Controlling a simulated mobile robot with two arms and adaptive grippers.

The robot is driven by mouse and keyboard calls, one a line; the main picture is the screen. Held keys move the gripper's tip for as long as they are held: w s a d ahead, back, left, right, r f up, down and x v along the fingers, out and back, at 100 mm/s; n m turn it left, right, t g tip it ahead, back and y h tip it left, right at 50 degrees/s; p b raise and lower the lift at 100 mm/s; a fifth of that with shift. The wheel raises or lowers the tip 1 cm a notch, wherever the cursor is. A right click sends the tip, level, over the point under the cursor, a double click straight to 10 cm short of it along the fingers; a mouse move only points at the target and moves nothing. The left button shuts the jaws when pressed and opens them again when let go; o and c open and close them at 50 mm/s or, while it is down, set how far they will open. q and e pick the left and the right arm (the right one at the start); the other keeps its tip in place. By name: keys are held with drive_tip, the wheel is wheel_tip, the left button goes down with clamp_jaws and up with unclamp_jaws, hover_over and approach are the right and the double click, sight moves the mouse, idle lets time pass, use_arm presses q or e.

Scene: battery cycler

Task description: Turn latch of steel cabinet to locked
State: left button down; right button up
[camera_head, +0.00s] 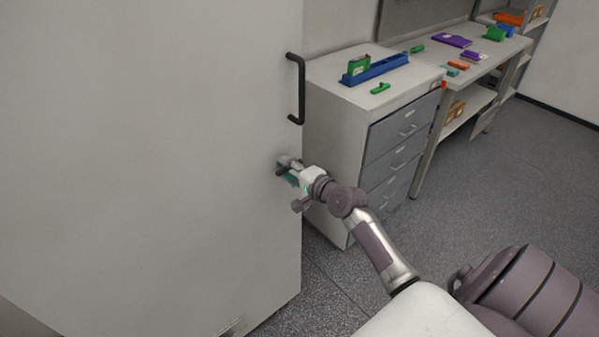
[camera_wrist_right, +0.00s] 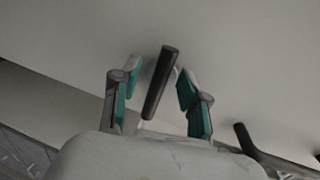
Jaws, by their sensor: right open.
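The steel cabinet (camera_head: 150,150) fills the left of the head view; its broad pale door face looks closed, with a black bar handle (camera_head: 299,90) near the right edge. My right gripper (camera_head: 284,169) is at the door face below that handle. In the right wrist view, a dark elongated latch lever (camera_wrist_right: 160,82) stands between the two green-padded fingers of my right gripper (camera_wrist_right: 157,98). The fingers are open, one on each side of the lever, with gaps visible. In the head view the latch is hidden by the gripper. My left gripper is out of view.
A grey drawer unit (camera_head: 347,150) stands right of the cabinet, with a blue tray (camera_head: 375,69) and green items on top. A workbench (camera_head: 480,52) with coloured objects stands behind it. The grey floor (camera_head: 480,210) at the right is clear.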

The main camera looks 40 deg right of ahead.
drive_tip(key=v, duration=1.1)
drive_tip(key=shift+s, duration=0.1)
drive_tip(key=s+a+f+n+g+h+b, duration=0.1)
drive_tip(key=s+f+n+g, duration=0.3)
drive_tip(key=f, duration=1.3)
drive_tip(key=s+a+f+n+g+h, duration=0.1)
drive_tip(key=s+f+n+g, duration=0.3)
drive_tip(key=f, duration=1.2)
drive_tip(key=s+a+f+n+g, duration=0.2)
drive_tip(key=s+f, duration=0.5)
drive_tip(key=s, duration=0.4)
drive_tip(key=s+a+f+n+g+b, duration=0.1)
drive_tip(key=s+a+f+n+g, duration=0.1)
drive_tip(key=s+a+f+n, duration=0.3)
drive_tip(key=s+a+f+n+g, duration=0.2)
drive_tip(key=s+a+f+n, duration=0.2)
drive_tip(key=s+f, duration=0.7)
drive_tip(key=s+a, duration=0.1)
drive_tip(key=s, duration=0.5)
drive_tip(key=shift+a+g, duration=0.35)
drive_tip(key=shift+g, duration=0.05)
drive_tip(key=shift+s, duration=0.1)
